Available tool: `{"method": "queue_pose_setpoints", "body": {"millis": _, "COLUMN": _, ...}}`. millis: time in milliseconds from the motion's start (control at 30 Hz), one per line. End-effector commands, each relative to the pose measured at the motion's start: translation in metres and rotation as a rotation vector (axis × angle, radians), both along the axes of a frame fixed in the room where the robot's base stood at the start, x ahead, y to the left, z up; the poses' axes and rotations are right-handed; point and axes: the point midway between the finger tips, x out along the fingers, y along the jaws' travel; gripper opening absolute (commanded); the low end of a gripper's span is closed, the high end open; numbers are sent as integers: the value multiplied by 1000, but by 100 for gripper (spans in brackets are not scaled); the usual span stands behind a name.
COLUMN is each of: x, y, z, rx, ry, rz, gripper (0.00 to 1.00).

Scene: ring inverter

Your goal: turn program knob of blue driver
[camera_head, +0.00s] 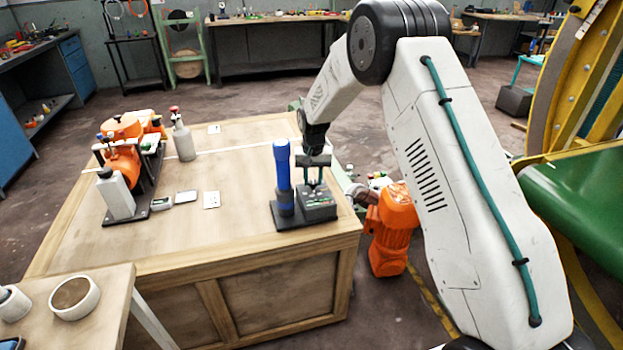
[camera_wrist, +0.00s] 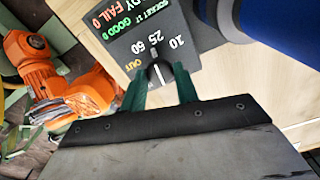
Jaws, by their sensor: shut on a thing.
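The blue driver (camera_head: 283,175) stands upright on a dark base near the right front corner of the wooden crate table. Beside it is a dark control box (camera_head: 318,205). In the wrist view the driver (camera_wrist: 285,20) fills the upper right, and the box's panel (camera_wrist: 187,62) shows printed words and the numbers 10, 25 and 50. The small dark program knob (camera_wrist: 158,72) with a white line sits between the teal fingertips of my gripper (camera_wrist: 160,76). My gripper (camera_head: 315,182) is shut on the knob from above. Fingers partly hide the panel, and I cannot tell which mark the line indicates.
An orange machine (camera_head: 122,160), a white bottle (camera_head: 183,140) and small devices stand on the left of the crate table (camera_head: 240,165). A small side table (camera_head: 115,290) is at front left. The table's middle is mostly clear.

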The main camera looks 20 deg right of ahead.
Motion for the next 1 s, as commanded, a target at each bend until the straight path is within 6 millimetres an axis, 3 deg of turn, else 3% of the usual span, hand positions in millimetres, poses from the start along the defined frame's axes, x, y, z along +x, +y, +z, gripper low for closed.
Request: {"method": "queue_pose_setpoints", "body": {"millis": 1000, "x": 0, "y": -1, "z": 0, "rx": 0, "ry": 0, "rz": 934, "gripper": 8}}
